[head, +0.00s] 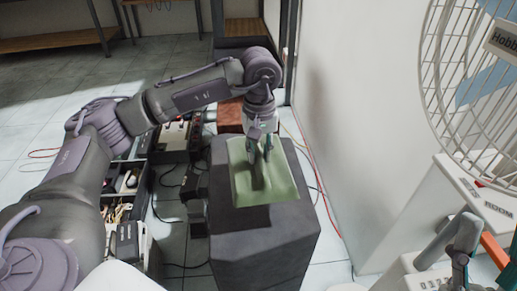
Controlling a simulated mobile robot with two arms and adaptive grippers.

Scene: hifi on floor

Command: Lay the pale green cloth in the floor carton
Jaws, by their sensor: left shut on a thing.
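The pale green cloth (280,184) lies spread over the top of a dark grey block-like cabinet (262,250), with a raised fold near its middle. My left gripper (260,157) points down and is shut on the cloth near its far half. The rest of the cloth still rests on the cabinet top. A grey jointed part at the lower right looks like my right gripper (460,245); its fingers are not clear. I cannot surely pick out the floor carton; an open box with small items (124,190) stands on the floor at left.
A large wire-caged fan (480,85) and a white unit (425,215) stand at right, by a white wall. A reddish-brown box (230,116) is behind the cabinet. Cables run over the tiled floor. Open floor (50,95) shows at the far left.

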